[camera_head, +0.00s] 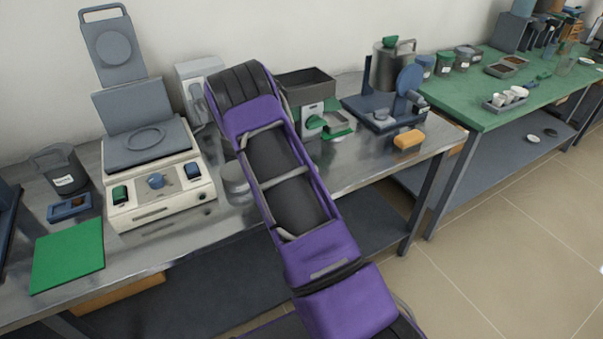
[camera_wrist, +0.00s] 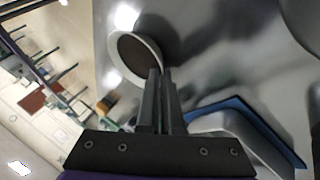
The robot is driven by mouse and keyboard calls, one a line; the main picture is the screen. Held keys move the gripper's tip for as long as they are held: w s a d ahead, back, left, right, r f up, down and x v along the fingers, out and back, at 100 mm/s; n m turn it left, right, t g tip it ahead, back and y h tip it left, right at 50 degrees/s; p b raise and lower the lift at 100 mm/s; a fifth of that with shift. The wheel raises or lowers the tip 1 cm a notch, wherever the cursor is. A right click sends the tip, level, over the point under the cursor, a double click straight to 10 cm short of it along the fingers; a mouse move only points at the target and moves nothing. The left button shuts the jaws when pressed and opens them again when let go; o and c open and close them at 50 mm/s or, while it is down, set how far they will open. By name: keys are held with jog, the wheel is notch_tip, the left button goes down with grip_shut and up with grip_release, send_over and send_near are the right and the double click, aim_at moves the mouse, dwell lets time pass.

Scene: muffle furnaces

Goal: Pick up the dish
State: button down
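The dish (camera_wrist: 134,53) is round, with a pale rim and a brown inside. It shows at the upper middle of the wrist view. My gripper (camera_wrist: 159,72) has its two dark fingers close together, with only a narrow gap between them. The fingertips meet the lower right rim of the dish, and the fingers look closed on that rim. Whether the dish is lifted or rests on the grey surface cannot be told. In the head view my purple arm hides the gripper, and the dish cannot be made out there with certainty.
A green-topped table (camera_head: 480,113) stands at the right. The floor in front is clear.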

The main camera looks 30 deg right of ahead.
notch_tip(320, 180, up, 10)
dwell(0.6)
dwell(1.7)
